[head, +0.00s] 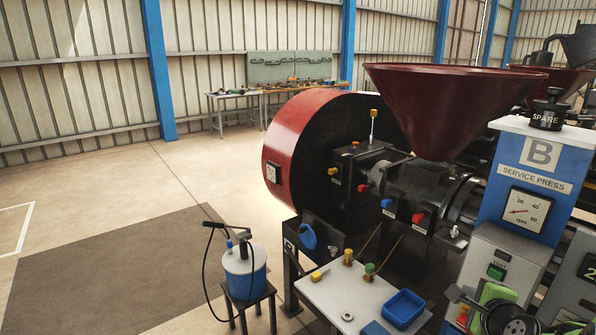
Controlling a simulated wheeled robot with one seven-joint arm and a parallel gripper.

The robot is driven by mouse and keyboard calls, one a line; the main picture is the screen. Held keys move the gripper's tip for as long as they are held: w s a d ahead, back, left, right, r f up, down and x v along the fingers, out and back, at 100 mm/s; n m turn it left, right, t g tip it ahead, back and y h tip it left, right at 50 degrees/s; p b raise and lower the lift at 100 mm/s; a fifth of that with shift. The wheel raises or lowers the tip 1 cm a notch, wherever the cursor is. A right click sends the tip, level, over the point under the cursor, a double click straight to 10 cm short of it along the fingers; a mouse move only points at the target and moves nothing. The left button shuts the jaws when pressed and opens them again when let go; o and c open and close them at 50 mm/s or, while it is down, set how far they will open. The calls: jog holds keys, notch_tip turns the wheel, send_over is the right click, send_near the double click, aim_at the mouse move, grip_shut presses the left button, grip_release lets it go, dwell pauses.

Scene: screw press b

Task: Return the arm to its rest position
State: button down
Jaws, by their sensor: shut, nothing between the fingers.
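Green and black parts of my arm show at the bottom right of the head view, partly cut off by the frame edge. My gripper (453,293) seems to be the small dark end at their left, in front of the lower part of the blue service press panel (491,203). It looks shut and empty, though small and hard to make out. I cannot tell whether it touches anything.
A dark press with a red drum (306,133) and red hopper (446,100) fills the right. A white table (331,299) holds a blue tray (403,309) and small parts. A blue and white pot (244,272) stands on a stool. The floor at left is clear.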

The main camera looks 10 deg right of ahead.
jog(key=s+a+r+n+g+y, duration=0.2)
jog(key=a+n+g+y, duration=0.1)
jog(key=a+n, duration=1.3)
jog(key=s+a+n+g, duration=0.1)
jog(key=s+a+n, duration=0.3)
jog(key=s+a, duration=0.2)
jog(key=s+a+n+g+y, duration=0.1)
jog(key=s+a+n, duration=0.3)
jog(key=s, duration=0.6)
jog(key=shift+a+n+g, duration=0.4)
jog(key=shift+a+g, duration=0.2)
jog(key=shift+a, duration=0.45)
jog(key=shift+s+r, duration=0.1)
jog(key=shift+r, duration=0.05)
